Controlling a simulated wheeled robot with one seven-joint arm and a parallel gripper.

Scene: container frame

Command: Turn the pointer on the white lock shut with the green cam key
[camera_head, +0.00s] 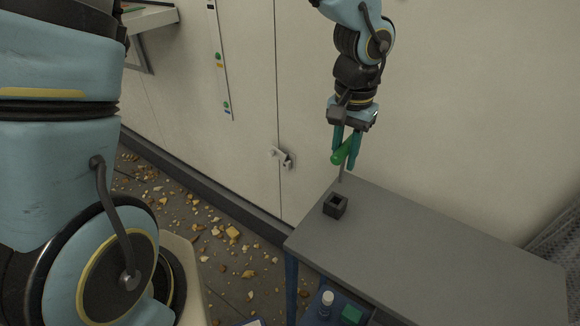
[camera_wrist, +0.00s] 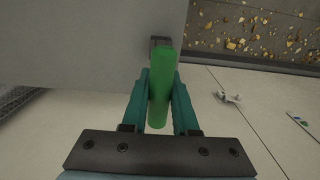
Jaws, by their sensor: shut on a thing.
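My gripper (camera_head: 344,158) has its teal fingers shut on the green handle of the cam key (camera_head: 341,153). A thin grey shaft points down from the key, above the back left corner of the table. In the wrist view the green handle (camera_wrist: 160,85) lies between the two fingers (camera_wrist: 160,105). The white lock (camera_head: 285,157) is on the pale wall panel, left of my gripper and apart from the key. It also shows small at the right of the wrist view (camera_wrist: 229,97). The direction of its pointer is too small to tell.
A black block with a square hole (camera_head: 335,206) stands on the grey table (camera_head: 420,245) below my gripper. A lower shelf holds a white-capped bottle (camera_head: 326,304) and a green block (camera_head: 352,314). Rubble (camera_head: 233,233) litters the floor. A labelled strip (camera_head: 220,70) is on the wall.

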